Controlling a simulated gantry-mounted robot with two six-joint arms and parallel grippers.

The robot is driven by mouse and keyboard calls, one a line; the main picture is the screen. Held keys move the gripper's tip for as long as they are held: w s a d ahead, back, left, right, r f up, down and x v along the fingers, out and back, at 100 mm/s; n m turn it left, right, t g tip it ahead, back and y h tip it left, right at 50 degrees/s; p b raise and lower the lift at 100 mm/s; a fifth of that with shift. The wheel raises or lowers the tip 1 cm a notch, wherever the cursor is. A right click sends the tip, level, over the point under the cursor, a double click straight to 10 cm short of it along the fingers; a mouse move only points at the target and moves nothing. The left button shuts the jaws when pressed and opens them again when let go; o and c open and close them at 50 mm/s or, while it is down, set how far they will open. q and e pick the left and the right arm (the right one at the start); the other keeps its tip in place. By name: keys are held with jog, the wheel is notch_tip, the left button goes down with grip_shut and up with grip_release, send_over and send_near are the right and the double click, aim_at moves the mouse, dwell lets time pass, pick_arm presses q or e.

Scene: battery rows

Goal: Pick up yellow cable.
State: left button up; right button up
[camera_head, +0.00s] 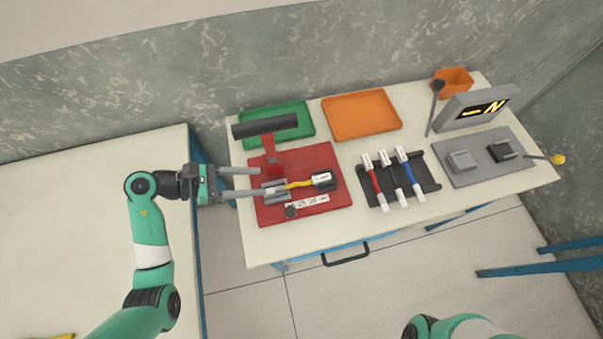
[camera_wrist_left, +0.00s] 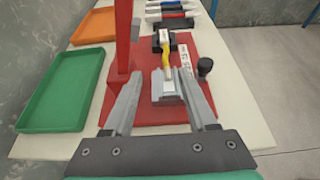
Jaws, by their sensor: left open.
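The yellow cable (camera_head: 299,184) lies on the red board (camera_head: 331,160) between a grey fixture (camera_head: 275,193) on its left and a black holder (camera_head: 325,181) on its right. My left gripper (camera_head: 261,182) is open at the left part of the red board. In the left wrist view the yellow cable (camera_wrist_left: 167,58) runs from the grey fixture (camera_wrist_left: 166,88) to the black holder (camera_wrist_left: 164,41). There the fingers of my left gripper (camera_wrist_left: 163,97) stand apart on either side of the grey fixture, with nothing clearly held. My right gripper is not in view; part of my right arm shows at the bottom.
A red press with a dark bar (camera_head: 265,125) rises behind the fixture. Green (camera_head: 307,119) and orange (camera_head: 398,115) trays lie at the back. A grey board (camera_head: 513,163) stands further right.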

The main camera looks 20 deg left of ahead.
pick_arm(q)
jog(key=b, duration=0.2)
send_near(298, 183)
jog(key=x, duration=0.3)
jog(key=shift+w+d, duration=0.25)
jog(key=shift+w, duration=0.1)
jog(key=shift+w+d+f, duration=0.1)
jog(key=shift+d+f, duration=0.15)
jog(key=shift+f, duration=0.05)
jog(key=b+x, duration=0.1)
jog(key=x, duration=0.3)
jog(key=shift+d+f+b, duration=0.1)
jog(key=shift+b, duration=0.3)
jog(key=shift+d, duration=0.15)
grip_shut()
